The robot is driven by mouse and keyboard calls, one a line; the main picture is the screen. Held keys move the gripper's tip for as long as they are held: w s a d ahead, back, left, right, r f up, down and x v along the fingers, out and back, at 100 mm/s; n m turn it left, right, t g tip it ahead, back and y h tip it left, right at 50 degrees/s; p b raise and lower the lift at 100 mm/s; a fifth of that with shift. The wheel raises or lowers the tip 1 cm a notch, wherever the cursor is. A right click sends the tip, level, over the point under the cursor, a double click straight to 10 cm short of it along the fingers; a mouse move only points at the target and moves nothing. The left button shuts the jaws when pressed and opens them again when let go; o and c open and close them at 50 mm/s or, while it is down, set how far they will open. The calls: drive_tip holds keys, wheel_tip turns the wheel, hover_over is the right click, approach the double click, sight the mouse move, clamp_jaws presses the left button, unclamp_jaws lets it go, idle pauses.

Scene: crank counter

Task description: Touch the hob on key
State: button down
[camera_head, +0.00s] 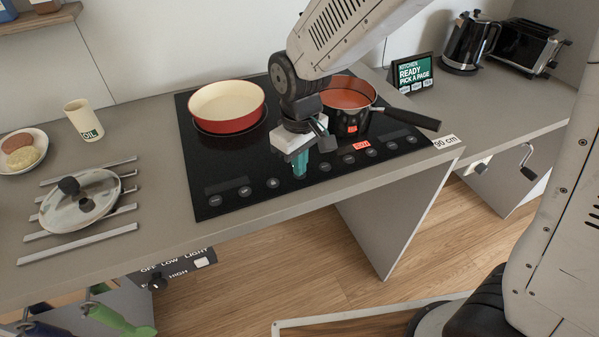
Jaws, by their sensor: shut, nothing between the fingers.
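The black glass hob (262,155) is set into the grey counter. A row of round touch keys runs along its front edge, including one at the left end (215,200) and one right of my gripper (324,167). The key markings are too small to read, so I cannot tell which is the on key. My gripper (300,170) is shut and empty, pointing down with teal fingertips over the middle of the key row. It hides the glass behind it. I cannot tell whether the tips touch the glass.
A red-rimmed cream pan (228,107) stands on the hob's left. A saucepan (345,100) of red sauce stands behind my gripper, its black handle (412,119) pointing right. A glass lid (80,200) lies left on metal strips. A small screen (412,72) stands back right.

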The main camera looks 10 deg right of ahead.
drive_tip(key=shift+f, duration=0.3)
drive_tip(key=shift+r, duration=2.5)
drive_tip(key=s, duration=0.1)
drive_tip(key=d, duration=0.1)
drive_tip(key=s, duration=0.1)
drive_tip(key=shift+s+d+f+m+g, duration=0.2)
drive_tip(key=shift+s+d+m+g, duration=0.1)
drive_tip(key=shift+g, duration=0.1)
drive_tip(key=s+d+r+m+t, duration=0.1)
drive_tip(key=s+d+r+m, duration=0.2)
drive_tip(key=s+d+r, duration=0.2)
drive_tip(key=s+d+r+m+t, duration=0.1)
drive_tip(key=s+d+r+m, duration=0.3)
drive_tip(key=s+d, duration=0.8)
wheel_tip(320, 180, up, 3)
drive_tip(key=shift+d+f, duration=0.2)
drive_tip(key=shift+d, duration=0.85)
